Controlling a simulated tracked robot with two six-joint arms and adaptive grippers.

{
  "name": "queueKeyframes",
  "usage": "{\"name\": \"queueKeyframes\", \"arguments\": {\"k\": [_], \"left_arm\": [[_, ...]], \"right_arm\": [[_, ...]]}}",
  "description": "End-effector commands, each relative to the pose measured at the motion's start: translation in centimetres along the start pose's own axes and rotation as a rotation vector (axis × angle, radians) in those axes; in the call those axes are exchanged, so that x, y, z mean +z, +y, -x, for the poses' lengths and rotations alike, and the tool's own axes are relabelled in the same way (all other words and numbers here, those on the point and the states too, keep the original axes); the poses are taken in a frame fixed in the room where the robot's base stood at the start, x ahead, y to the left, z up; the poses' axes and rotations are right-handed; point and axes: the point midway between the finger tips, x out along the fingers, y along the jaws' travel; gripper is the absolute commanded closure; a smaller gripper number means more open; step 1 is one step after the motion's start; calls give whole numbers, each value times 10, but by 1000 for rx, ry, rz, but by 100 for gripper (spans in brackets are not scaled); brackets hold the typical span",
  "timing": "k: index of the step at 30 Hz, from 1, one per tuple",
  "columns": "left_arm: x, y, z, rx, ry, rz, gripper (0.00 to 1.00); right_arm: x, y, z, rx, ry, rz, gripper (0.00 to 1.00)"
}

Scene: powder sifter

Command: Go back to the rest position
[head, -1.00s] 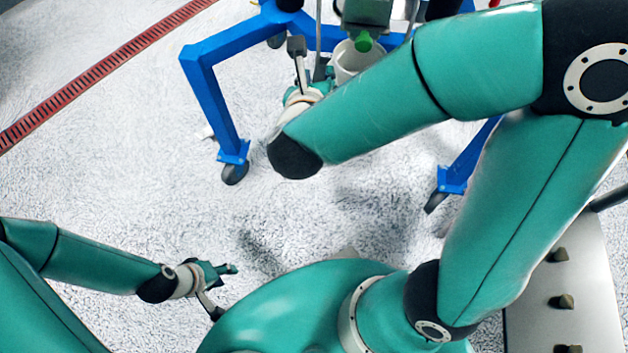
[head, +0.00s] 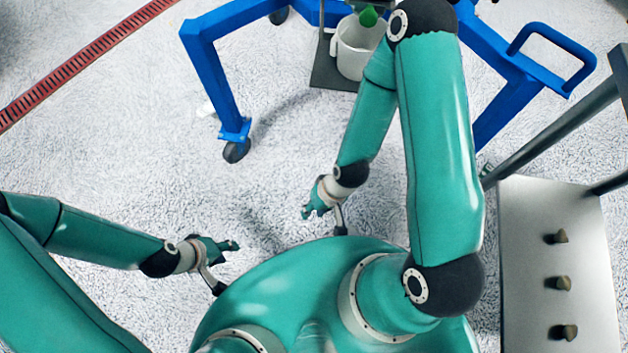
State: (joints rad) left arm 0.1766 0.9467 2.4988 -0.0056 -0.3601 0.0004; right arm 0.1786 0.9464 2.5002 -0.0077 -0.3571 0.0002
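My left gripper (head: 229,246) is at the lower left, just in front of my body, over the bare floor. Its fingers are small here and I cannot tell whether they are open or shut. My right gripper (head: 308,212) hangs near the middle of the view, close to my body and to the right of the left gripper. Its fingers are also too small to read. I see no object in either gripper. Both grippers are apart from the blue frame (head: 205,80).
A white bucket (head: 352,60) stands on a dark plate (head: 325,76) within the blue wheeled frame, under a green outlet (head: 369,17). A grey metal platform (head: 515,260) with several knobs is at the right. A red floor grate (head: 75,63) runs at upper left. The floor between is clear.

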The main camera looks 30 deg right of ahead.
Motion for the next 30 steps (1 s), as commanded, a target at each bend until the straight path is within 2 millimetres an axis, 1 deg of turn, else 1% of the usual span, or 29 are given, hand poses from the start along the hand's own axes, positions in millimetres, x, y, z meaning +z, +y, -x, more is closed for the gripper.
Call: {"name": "queueKeyframes", "arguments": {"k": [8,11,14,17,20,24,30], "left_arm": [[0,0,1,0,0,0,60],[0,3,9,0,0,0,60],[0,9,25,0,0,0,60],[0,18,51,0,0,0,60],[0,30,83,0,0,0,60],[1,48,134,0,1,0,60],[1,73,203,0,0,0,60]], "right_arm": [[-1,-1,2,0,2,2,67],[-1,-4,9,0,3,2,67],[-1,-10,25,0,3,1,67],[-1,-19,50,0,4,1,67],[0,-30,83,1,4,1,67],[0,-49,133,1,4,0,67],[1,-74,203,1,4,0,67]]}}
